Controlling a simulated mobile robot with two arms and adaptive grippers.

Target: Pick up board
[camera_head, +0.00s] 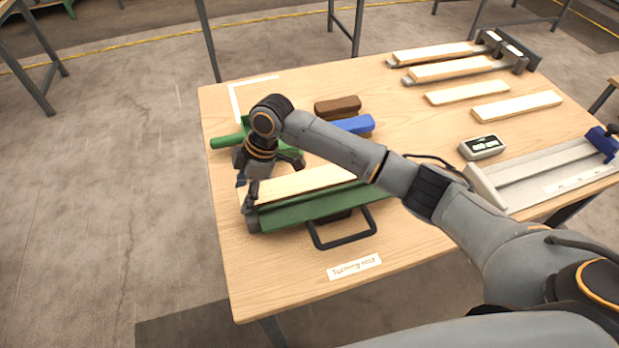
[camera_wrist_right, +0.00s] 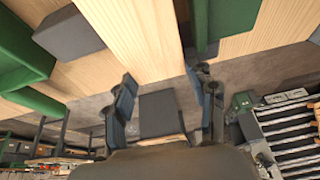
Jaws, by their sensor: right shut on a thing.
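A pale wooden board (camera_head: 312,181) lies along the green turning fixture (camera_head: 322,206) at the front left of the table. Its right part is hidden behind my right arm. My right gripper (camera_head: 268,176) is over the left end of the board and shut on it. In the right wrist view, the board (camera_wrist_right: 140,32) runs between the two fingers (camera_wrist_right: 160,85). I cannot tell whether the board is lifted off the fixture. My left gripper is not in view.
A brown brush-like block (camera_head: 338,106) and a blue one (camera_head: 356,125) lie behind my arm. Other boards (camera_head: 467,92) lie at the back right, some on a rack (camera_head: 515,60). A small display box (camera_head: 482,147) and a grey measuring bed (camera_head: 535,175) stand at right.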

